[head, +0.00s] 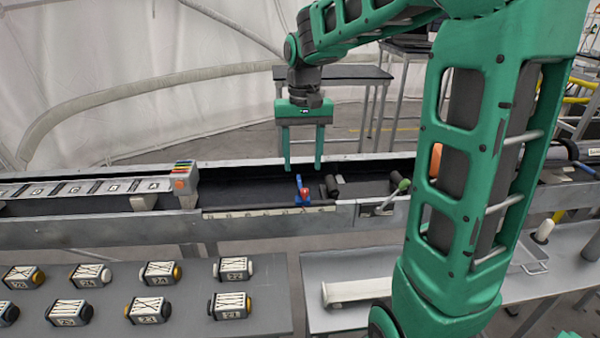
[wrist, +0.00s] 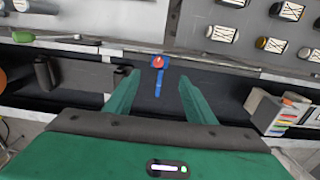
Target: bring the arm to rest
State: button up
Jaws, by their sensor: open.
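My gripper (head: 303,165) hangs from my green arm above the dark trough in the head view, fingers pointing down. Its two green fingers are apart with nothing between them; they also show in the wrist view (wrist: 155,92). A small blue piece with a red top (head: 303,194) is in the trough near its front edge, just beyond the fingertips. In the wrist view the blue and red piece (wrist: 158,78) lies ahead of the gap between the fingers, apart from them.
The long metal trough (head: 100,236) crosses the view. A rack with lettered slots (head: 90,188) sits at its left. Several numbered blocks (head: 157,274) stand on the grey front table (head: 265,310). A white bar (head: 355,291) lies on the right table. A dark table (head: 345,73) stands behind.

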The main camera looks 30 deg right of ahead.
jog(key=shift+r, duration=0.35)
dwell(0.3)
jog(key=s+d+f, duration=0.1)
jog(key=s+f, duration=0.1)
jog(key=s, duration=0.7)
jog(key=s+d+f+m, duration=0.1)
jog(key=s+d+f, duration=0.1)
jog(key=s, duration=0.7)
jog(key=s+d+f, duration=0.2)
jog(key=s, duration=0.7)
jog(key=shift+f, duration=0.35)
jog(key=shift+w+f, duration=0.25)
jog(key=shift+w, duration=0.4)
